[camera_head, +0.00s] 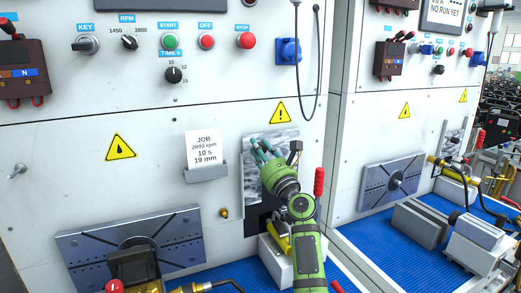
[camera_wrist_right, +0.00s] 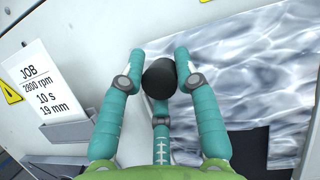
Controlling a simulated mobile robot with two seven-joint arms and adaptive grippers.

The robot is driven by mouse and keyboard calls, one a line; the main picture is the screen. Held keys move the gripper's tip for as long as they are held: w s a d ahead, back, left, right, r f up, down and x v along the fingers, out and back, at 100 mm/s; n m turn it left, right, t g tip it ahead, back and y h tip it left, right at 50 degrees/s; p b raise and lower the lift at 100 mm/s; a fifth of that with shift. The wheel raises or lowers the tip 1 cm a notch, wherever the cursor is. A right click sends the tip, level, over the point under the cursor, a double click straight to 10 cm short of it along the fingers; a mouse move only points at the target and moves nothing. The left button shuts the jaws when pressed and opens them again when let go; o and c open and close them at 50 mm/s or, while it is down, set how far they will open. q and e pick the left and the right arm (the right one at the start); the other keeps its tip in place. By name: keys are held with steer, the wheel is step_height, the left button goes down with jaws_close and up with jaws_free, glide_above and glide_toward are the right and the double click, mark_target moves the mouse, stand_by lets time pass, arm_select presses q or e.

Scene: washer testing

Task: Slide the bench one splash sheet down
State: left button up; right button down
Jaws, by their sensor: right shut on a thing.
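The bench one splash sheet (camera_head: 286,136) is a shiny, rippled grey sheet on the white front panel, right of the job card. A dark opening (camera_head: 257,216) shows below it. In the right wrist view the sheet (camera_wrist_right: 247,70) fills the upper right, with the dark opening (camera_wrist_right: 243,150) under its lower edge. My right gripper (camera_head: 262,148), green with teal fingers, is at the sheet's front and hides part of it. In the wrist view its fingers (camera_wrist_right: 160,75) are shut around a black knob (camera_wrist_right: 159,80) at the sheet's left edge. My left gripper is not in view.
The job card (camera_head: 201,148) sits in a grey holder (camera_head: 206,173) left of the sheet. A slotted plate (camera_head: 85,238) is at lower left. A red-handled lever (camera_head: 319,182) stands close right of my right gripper. Bench two, with its slotted plate (camera_head: 391,182), is farther right.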

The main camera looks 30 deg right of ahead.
mark_target(255, 178)
step_height(255, 178, down, 12)
steer(key=b, duration=1)
steer(key=shift+d+f, duration=0.1)
steer(key=shift+f, duration=0.15)
steer(key=c, duration=1)
jaws_free()
steer(key=shift+s, duration=0.1)
steer(key=shift+d, duration=0.1)
steer(key=v, duration=1.2)
